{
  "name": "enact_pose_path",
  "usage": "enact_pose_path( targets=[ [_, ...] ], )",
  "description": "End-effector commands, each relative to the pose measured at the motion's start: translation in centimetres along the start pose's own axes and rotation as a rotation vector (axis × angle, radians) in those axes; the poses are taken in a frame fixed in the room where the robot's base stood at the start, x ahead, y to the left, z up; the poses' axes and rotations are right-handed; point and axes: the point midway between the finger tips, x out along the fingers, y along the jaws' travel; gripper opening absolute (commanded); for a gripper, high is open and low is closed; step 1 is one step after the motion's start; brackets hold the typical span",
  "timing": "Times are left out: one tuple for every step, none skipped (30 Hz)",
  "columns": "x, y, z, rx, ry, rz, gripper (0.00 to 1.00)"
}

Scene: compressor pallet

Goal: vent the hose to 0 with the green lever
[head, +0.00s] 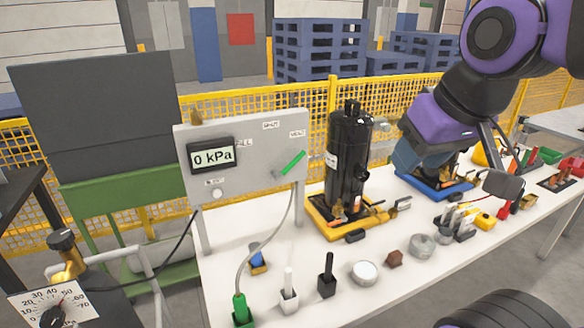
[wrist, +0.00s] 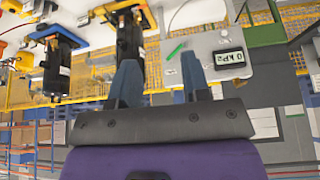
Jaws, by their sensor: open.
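The grey panel (head: 240,205) carries a display (head: 212,155) that reads 0 kPa. The green lever (head: 291,164) on the panel's right side slants up and right, its end below and near the VENT label (head: 298,133). The lever also shows in the wrist view (wrist: 175,51), where the picture is upside down. A grey hose (head: 266,243) runs from below the lever to a green fitting (head: 242,310) on the table. My gripper (wrist: 160,80) is open and empty, its two blue-grey fingers apart. In the head view it is right of the panel, clear of the lever.
A black compressor (head: 348,160) on a yellow base stands between the panel and my gripper. Small parts, including a white cap (head: 364,272), line the front of the white table (head: 330,290). A yellow mesh fence (head: 330,95) runs behind.

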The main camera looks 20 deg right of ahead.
Motion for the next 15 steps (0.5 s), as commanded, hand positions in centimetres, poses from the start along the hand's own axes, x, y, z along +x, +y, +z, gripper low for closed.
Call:
enact_pose_path(
  targets=[
    [0.0,0.0,0.0,0.0,0.0,0.0,0.43],
    [0.0,0.0,0.0,0.0,0.0,0.0,0.43],
    [0.0,0.0,0.0,0.0,0.0,0.0,0.43],
    [0.0,0.0,0.0,0.0,0.0,0.0,0.43],
    [0.0,0.0,0.0,0.0,0.0,0.0,0.44],
    [0.0,0.0,0.0,0.0,0.0,0.0,0.44],
    [0.1,0.0,-0.1,0.001,0.001,0.001,0.44],
    [0.2,0.1,-0.3,0.002,0.003,0.004,0.44],
    [0.4,0.1,-0.6,0.004,0.006,0.009,0.44],
    [0.6,0.2,-0.9,0.007,0.011,0.015,0.44],
    [0.9,0.3,-1.4,0.01,0.018,0.022,0.44],
    [1.4,0.4,-2.2,0.014,0.029,0.033,0.44],
    [1.8,0.5,-2.9,0.018,0.039,0.043,0.44],
    [2.3,0.7,-3.7,0.022,0.051,0.054,0.44],
    [3.1,0.9,-4.8,0.027,0.069,0.067,0.44]
  ],
)
